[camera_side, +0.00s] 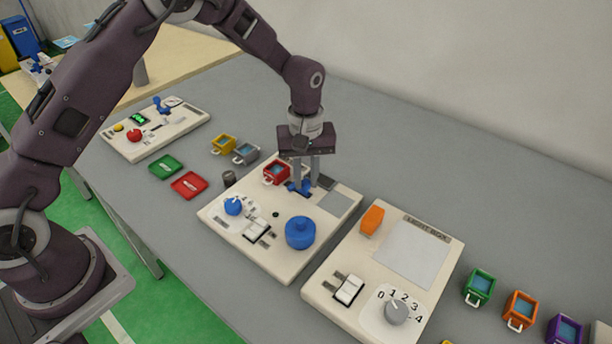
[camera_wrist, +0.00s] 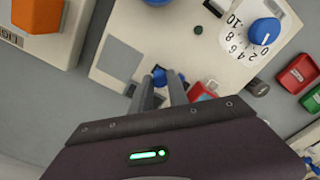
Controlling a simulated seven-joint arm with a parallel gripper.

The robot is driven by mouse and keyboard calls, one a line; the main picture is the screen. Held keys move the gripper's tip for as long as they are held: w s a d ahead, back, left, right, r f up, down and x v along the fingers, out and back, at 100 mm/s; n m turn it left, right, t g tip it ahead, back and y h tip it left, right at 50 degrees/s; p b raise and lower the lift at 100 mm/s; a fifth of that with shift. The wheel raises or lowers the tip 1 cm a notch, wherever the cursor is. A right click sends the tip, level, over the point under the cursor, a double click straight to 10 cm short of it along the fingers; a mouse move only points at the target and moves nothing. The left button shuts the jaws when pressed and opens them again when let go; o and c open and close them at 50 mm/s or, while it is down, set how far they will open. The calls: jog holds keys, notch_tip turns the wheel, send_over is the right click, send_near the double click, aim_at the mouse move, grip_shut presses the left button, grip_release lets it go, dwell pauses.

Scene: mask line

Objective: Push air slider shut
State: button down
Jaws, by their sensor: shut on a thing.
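The middle cream panel (camera_side: 236,238) carries a small blue slider handle (camera_side: 305,188) near its far edge, which I take to be the air slider. My gripper (camera_side: 302,181) points straight down over it, with its two grey fingers shut on the blue handle. In the wrist view the handle (camera_wrist: 166,76) shows between the fingertips of my gripper (camera_wrist: 162,84). The fingers hide part of the handle and its track, so I cannot tell how far along the slider stands.
A red cup (camera_side: 276,173) stands close left of my fingers. The panel also holds a blue dial (camera_side: 233,206), a white rocker switch (camera_side: 257,230) and a large blue knob (camera_side: 300,233). A light box panel (camera_side: 335,260) lies to the right. Several coloured cups stand along the table.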

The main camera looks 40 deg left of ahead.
jog(key=shift+a, duration=1.7)
jog(key=c, duration=1.3)
grip_release()
notch_tip(320, 180, up, 7)
jog(key=shift+r, duration=0.1)
